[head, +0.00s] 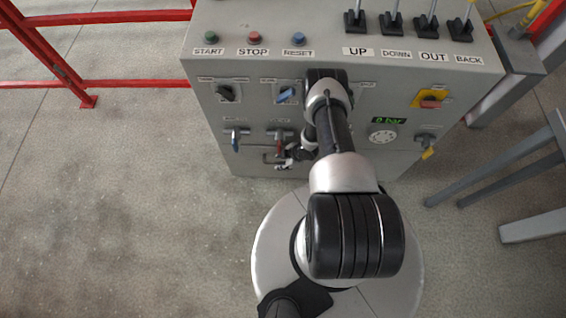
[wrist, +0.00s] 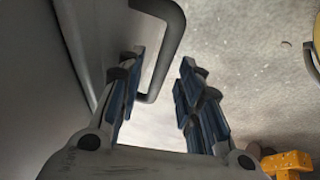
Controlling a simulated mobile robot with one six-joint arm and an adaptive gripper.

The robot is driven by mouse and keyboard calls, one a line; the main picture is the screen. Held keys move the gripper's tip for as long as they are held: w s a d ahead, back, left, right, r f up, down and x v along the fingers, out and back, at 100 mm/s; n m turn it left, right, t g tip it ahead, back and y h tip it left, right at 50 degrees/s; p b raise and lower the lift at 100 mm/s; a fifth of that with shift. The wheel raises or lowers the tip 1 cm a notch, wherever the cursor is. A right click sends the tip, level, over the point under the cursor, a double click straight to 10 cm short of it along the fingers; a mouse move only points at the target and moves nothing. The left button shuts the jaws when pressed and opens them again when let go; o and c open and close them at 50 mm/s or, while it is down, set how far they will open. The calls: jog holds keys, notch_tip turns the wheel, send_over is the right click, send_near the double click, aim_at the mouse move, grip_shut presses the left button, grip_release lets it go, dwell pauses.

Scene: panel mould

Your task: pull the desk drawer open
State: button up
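The desk (head: 340,100) is a grey control console with its front panel facing me. A dark handle low on its front shows near my gripper (head: 290,158) in the head view, where my arm and gripper partly hide the drawer area. In the wrist view the dark bar handle (wrist: 166,65) stands out from the grey front face (wrist: 30,80). My gripper (wrist: 160,95) is open, with blue-padded fingers on both sides of the bar. The left finger lies on the panel side of the bar and the right finger on its outer side. A gap shows between the bar and the right finger.
Switches and valve levers (head: 235,138) sit on the panel around my arm. Red railing (head: 50,60) stands at the left. Grey metal legs (head: 500,178) stand at the right. The floor (head: 130,200) in front and to the left is clear.

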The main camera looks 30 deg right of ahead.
grip_shut()
dwell(0.5)
dwell(0.3)
